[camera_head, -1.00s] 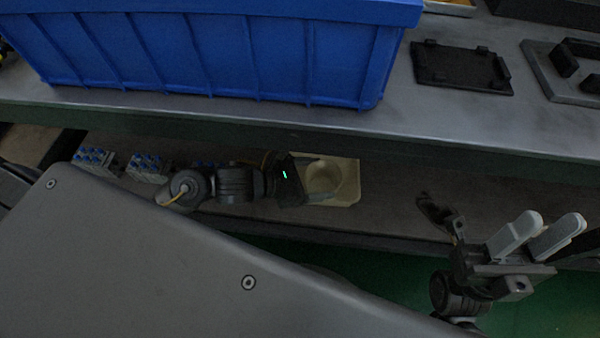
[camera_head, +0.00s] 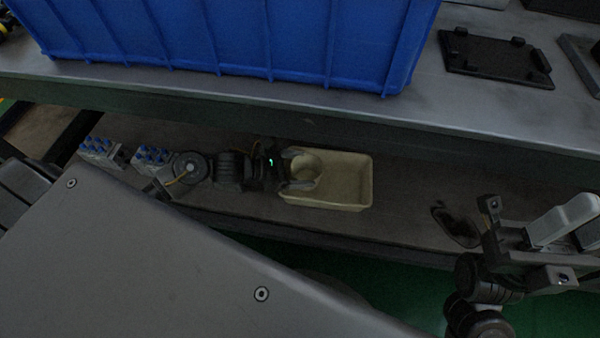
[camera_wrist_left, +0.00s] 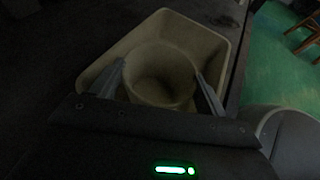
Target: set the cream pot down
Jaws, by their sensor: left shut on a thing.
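The cream pot (camera_head: 306,168) is round and open-topped, and it also shows in the left wrist view (camera_wrist_left: 160,78). My left gripper (camera_head: 300,170) is shut on it, with one finger on each side of the pot in the left wrist view (camera_wrist_left: 162,84). The pot is at the left part of a cream rectangular tray (camera_head: 350,184), inside its outline. Whether the pot's base touches the tray floor cannot be told. My right gripper (camera_head: 572,222) is at the lower right, away from the pot, with two pale fingers apart.
The tray lies on a lower shelf (camera_head: 405,200) under the workbench edge. Valve blocks with blue tops (camera_head: 152,155) stand to its left. A large blue crate (camera_head: 270,40) and a black plate (camera_head: 495,58) are on the bench above. Shelf right of the tray is mostly clear.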

